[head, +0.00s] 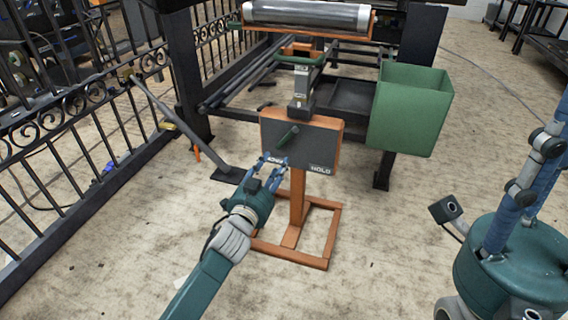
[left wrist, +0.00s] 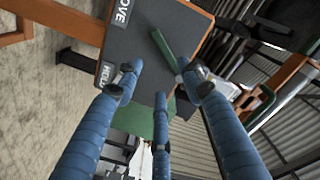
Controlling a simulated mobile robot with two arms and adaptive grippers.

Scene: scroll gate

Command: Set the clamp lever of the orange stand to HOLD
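The orange stand (head: 297,200) carries a dark panel (head: 325,147) with a green clamp lever (head: 286,136). In the head view the lever slants down to the left, toward the MOVE side. The HOLD label (head: 320,169) is at the panel's lower right. The left wrist view shows the lever (left wrist: 164,49), MOVE label (left wrist: 122,12) and HOLD label (left wrist: 104,74). My left gripper (head: 276,163) is open and empty before the panel's lower left. One finger appears close to the lever; contact is unclear. My right gripper (head: 530,170) is at the right, its fingertips partly out of view.
A metal roll (head: 305,15) lies above the stand. A green bin (head: 411,108) is right of the panel. A black railing (head: 85,125) runs along the left, with a dark slanting bar (head: 183,127) nearby. Floor right of the stand is mostly clear.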

